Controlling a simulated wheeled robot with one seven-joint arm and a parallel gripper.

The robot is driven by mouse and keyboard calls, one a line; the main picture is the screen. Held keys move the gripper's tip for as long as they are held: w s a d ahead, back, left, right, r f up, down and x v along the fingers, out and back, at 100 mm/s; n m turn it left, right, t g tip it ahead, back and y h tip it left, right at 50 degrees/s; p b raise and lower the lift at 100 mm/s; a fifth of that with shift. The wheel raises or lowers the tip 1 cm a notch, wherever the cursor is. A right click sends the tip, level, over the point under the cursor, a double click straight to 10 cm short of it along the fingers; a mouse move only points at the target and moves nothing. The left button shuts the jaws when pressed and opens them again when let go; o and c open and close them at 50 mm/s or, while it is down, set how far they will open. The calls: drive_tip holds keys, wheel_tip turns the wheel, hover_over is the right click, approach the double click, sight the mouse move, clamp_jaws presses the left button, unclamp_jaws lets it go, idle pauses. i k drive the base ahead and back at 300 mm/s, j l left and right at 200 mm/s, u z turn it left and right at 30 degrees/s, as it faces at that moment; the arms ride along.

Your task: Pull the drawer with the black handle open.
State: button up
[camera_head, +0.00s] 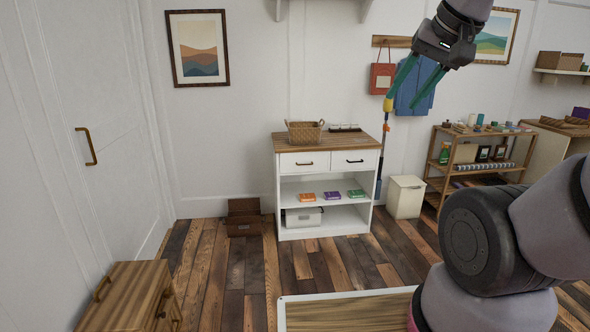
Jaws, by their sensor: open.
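A white cabinet (326,231) with a wooden top stands against the back wall. It has two drawers side by side, both shut. The right drawer (366,167) has a small black handle (354,161). The left drawer (290,168) has a dark handle (304,164) that looks browner, but it is too small to be sure. My gripper (401,104) is raised at the upper right, well above the cabinet top and apart from it. Its two green fingers point down to the left, spread open with nothing between them.
A wicker basket (304,133) stands on the cabinet top. Colored boxes lie on its shelf. A white bin (405,197) and a wooden shelf unit (433,165) stand to the right. A wooden chest (120,292) is at lower left. Plank floor before the cabinet is clear.

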sight(343, 160)
drive_tip(key=i+l, duration=0.15)
drive_tip(key=i, duration=0.4)
drive_tip(key=i+l, duration=0.15)
drive_tip(key=i, duration=0.4)
drive_tip(key=i+l, duration=0.2)
drive_tip(key=i, duration=0.35)
drive_tip(key=i+l, duration=0.15)
drive_tip(key=i, duration=0.4)
drive_tip(key=i+l, duration=0.15)
drive_tip(key=i, duration=0.4)
drive_tip(key=i+l, duration=0.15)
drive_tip(key=i, duration=0.4)
drive_tip(key=u, duration=0.05)
